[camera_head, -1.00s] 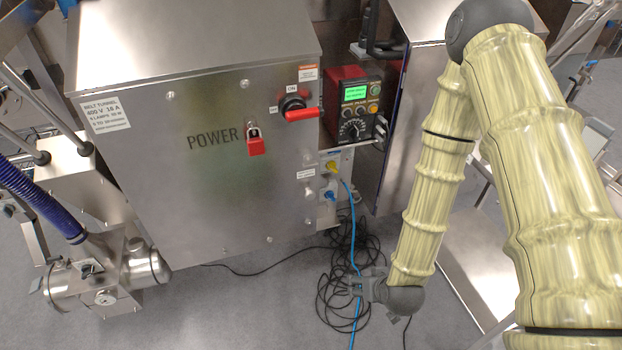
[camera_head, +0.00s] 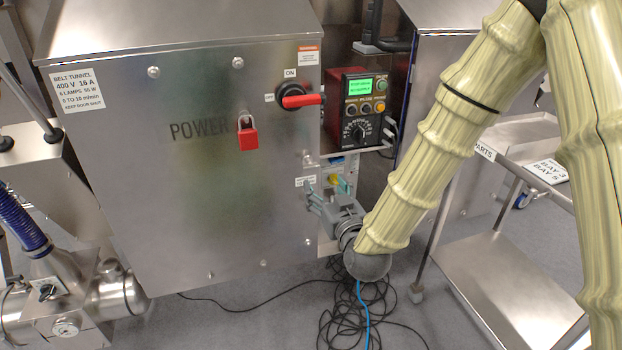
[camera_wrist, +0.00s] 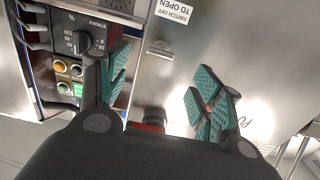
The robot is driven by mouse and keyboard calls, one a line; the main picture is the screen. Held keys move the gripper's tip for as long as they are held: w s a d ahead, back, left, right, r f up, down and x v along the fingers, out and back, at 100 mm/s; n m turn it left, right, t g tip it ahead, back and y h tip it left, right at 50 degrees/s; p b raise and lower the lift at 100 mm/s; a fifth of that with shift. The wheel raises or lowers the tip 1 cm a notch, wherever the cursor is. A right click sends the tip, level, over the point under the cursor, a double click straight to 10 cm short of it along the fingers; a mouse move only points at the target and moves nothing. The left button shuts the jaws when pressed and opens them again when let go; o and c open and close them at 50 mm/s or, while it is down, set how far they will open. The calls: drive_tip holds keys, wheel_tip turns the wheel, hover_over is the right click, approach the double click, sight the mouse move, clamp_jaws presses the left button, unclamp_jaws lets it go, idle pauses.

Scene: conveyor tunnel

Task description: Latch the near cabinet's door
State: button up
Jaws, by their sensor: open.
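The near cabinet (camera_head: 190,120) has a steel door front marked POWER. A red padlock (camera_head: 247,134) hangs on it, and a red switch handle (camera_head: 298,99) near its right edge points sideways below the ON label. In the wrist view, a small metal catch-like part (camera_wrist: 160,48) sits by the door edge, below the "SWITCH OFF TO OPEN" label (camera_wrist: 175,10). My gripper (camera_head: 316,200) is open and empty at the door's lower right edge. Its teal-padded fingers (camera_wrist: 163,72) frame the door edge in the wrist view. Whether they touch it is unclear.
A red control box (camera_head: 358,108) with a green screen stands right of the door. Yellow and blue plugs (camera_head: 335,179) sit beneath it. Black cables and a blue cable (camera_head: 364,310) lie on the floor. A steel cart (camera_head: 505,285) stands at the right.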

sight(312, 166)
drive_tip(key=x, duration=0.3)
drive_tip(key=b+x, duration=0.1)
drive_tip(key=x, duration=0.7)
drive_tip(key=shift+r+b, duration=0.35)
drive_tip(key=shift+c, duration=0.2)
drive_tip(key=c, duration=1)
